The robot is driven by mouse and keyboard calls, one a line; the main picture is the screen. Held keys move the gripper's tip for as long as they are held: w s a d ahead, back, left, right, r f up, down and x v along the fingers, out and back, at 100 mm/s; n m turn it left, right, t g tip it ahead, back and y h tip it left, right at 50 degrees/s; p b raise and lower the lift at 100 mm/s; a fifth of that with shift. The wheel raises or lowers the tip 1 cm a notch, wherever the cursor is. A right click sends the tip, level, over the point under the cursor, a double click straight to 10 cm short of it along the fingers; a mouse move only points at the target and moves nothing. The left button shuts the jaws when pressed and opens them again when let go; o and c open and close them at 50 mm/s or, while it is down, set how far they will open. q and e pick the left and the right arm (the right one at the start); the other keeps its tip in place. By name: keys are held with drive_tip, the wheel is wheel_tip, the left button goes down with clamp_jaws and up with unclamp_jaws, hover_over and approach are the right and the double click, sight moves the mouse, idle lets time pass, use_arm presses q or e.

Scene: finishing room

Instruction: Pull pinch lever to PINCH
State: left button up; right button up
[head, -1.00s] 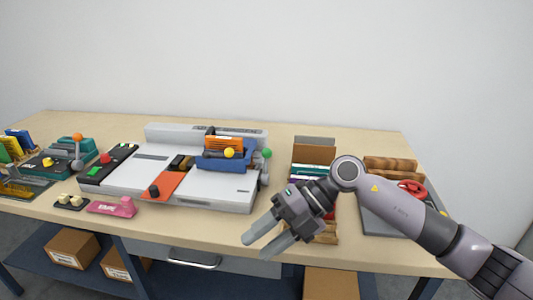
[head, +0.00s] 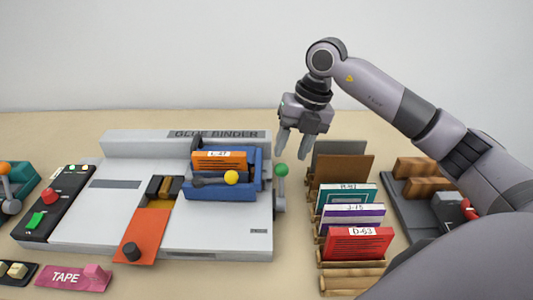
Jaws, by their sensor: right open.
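The glue binder (head: 105,205) is a long pale grey machine on the table. A lever with a green ball knob (head: 281,169) stands upright at its right side. Another lever with a yellow ball knob (head: 231,177) lies across the front of the blue clamp carriage (head: 222,191), which holds an orange book (head: 215,158). I cannot read a PINCH label on either lever. My right gripper (head: 293,150) is open and empty, fingers pointing down, above and just behind the green knob, apart from it. My left gripper is out of view.
A rack of books (head: 345,283) stands right of the binder, close to the lever. A grey press with wooden blocks (head: 393,190) is further right. An orange slider (head: 146,230), control strip (head: 50,215) and pink TAPE block (head: 70,277) are left.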

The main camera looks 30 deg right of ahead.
sight(284, 164)
drive_tip(key=shift+w+f, duration=0.1)
drive_tip(key=shift+w, duration=0.15)
drive_tip(key=shift+a+f, duration=0.1)
drive_tip(key=shift+f, duration=0.2)
drive_tip(key=shift+p+x, duration=0.4)
drive_tip(key=shift+x, duration=2.7)
clamp_jaws()
